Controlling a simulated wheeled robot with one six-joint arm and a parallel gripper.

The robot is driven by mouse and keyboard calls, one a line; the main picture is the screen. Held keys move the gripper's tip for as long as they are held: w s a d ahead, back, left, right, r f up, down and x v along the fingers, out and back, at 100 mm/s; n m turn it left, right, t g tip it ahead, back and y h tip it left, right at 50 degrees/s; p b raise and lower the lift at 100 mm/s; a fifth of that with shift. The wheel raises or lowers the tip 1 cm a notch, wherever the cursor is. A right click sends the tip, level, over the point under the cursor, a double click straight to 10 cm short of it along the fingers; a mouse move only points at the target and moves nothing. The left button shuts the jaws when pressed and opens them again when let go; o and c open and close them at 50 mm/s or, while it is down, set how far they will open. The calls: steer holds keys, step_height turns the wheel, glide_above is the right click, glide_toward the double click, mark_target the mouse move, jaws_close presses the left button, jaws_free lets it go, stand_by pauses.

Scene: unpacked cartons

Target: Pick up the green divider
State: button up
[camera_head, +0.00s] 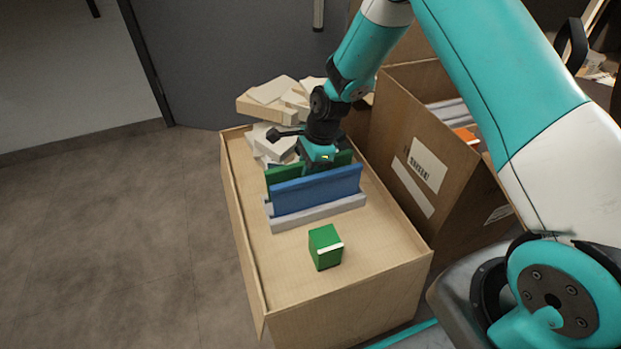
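The green divider (283,181) stands on edge in the open carton (291,291), behind a blue divider (318,190).
A grey divider (318,213) lies in front of the blue one. A small green box (325,247) sits nearer. Pale blocks (272,95) are piled at the back. A taller carton (443,190) stands close on the right. Floor is clear on the left.

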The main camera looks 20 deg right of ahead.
jaws_close()
steer(key=shift+r, duration=0.15)
step_height(320, 180, up, 20)
steer(key=p, duration=0.7)
steer(key=shift+p, duration=0.3)
